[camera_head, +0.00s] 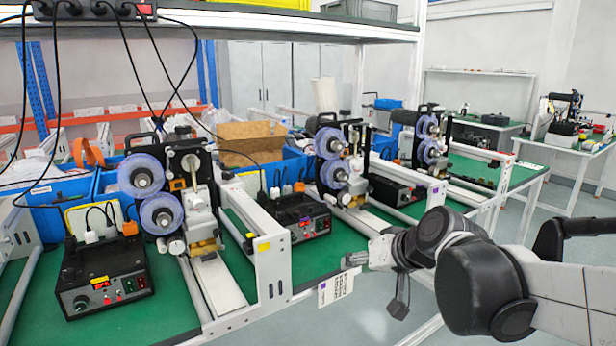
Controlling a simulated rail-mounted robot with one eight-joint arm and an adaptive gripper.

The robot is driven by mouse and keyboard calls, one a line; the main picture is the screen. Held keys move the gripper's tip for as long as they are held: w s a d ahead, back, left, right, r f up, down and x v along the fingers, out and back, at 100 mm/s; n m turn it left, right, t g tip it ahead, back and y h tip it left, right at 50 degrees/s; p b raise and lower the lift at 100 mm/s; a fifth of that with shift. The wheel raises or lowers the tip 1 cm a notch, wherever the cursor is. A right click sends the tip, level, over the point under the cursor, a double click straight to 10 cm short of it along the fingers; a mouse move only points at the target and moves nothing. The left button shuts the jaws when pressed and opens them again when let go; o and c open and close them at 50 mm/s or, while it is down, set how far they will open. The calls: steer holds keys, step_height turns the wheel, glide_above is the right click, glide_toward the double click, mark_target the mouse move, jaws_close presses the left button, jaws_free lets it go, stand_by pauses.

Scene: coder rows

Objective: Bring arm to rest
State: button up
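My arm reaches in from the right edge, grey and black, with its links bent in front of the benches. My gripper (358,258) is at the arm's left end, by the front edge of the green bench (315,262). It is small and seen side-on, so I cannot tell whether its fingers are apart. No held object can be made out. Whether it touches the bench edge is unclear.
Coder machines with blue reels (150,195) stand in a row, with black control boxes (103,275) beside them. A white label (335,288) hangs at the bench edge just below my gripper. A cardboard box (252,142) sits behind. Open floor shows at lower middle.

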steer(key=s+d+h, duration=0.1)
steer(key=s+d, duration=0.2)
steer(key=s, duration=0.3)
steer(key=s+d+f+g+h+p, duration=0.1)
steer(key=s+d+h, duration=0.1)
steer(key=s, duration=0.4)
steer(key=s+d+m+h+p, duration=0.1)
steer(key=s+d+h, duration=0.1)
steer(key=s+d, duration=0.2)
steer(key=s, duration=0.3)
steer(key=shift+d+f, duration=0.2)
steer(key=shift+d, duration=0.05)
steer(key=shift+s+a, duration=0.1)
steer(key=shift+a, duration=0.05)
stand_by(0.8)
